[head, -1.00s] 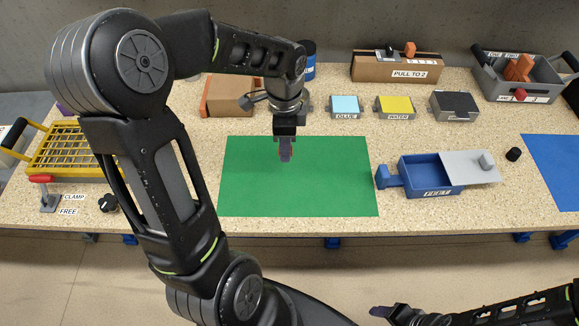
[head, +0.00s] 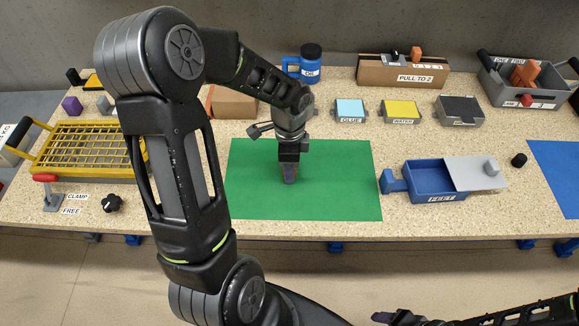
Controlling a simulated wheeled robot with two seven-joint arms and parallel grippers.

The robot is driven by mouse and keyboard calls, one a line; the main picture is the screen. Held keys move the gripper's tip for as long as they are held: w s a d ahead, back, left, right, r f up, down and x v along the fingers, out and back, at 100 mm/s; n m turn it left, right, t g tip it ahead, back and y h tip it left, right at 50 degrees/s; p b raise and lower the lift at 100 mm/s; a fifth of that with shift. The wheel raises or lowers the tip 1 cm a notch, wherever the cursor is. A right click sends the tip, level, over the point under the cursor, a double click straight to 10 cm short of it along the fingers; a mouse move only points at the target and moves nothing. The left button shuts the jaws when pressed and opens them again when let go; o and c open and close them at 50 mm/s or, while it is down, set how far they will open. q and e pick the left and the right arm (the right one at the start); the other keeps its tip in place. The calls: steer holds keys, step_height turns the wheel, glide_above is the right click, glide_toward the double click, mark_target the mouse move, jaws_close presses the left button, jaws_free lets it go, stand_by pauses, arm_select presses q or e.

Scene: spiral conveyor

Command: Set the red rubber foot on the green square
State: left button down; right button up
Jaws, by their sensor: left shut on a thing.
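The green square (head: 340,195) lies flat on the speckled bench. My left gripper (head: 289,178) points down over the left middle of it, low, with its fingertips at or just above the green surface. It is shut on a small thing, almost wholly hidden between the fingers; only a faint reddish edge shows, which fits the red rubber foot. I cannot tell whether it touches the square. My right gripper (head: 383,317) is low at the bottom edge, away from the bench top, and its jaws are too unclear to read.
Right of the square stands an open blue drawer box (head: 432,180) marked FEET, with a grey lid (head: 472,173). Glue (head: 349,111) and water (head: 400,111) boxes stand behind. A yellow grid tray (head: 85,148) is at left. Most of the green square is clear.

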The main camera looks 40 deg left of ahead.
arm_select(q)
steer(key=shift+f, duration=0.15)
steer(key=c, duration=1)
jaws_free()
steer(key=shift+c, duration=0.2)
step_height(320, 180, up, 12)
steer(key=shift+r+p, duration=0.25)
steer(key=shift+p, duration=0.1)
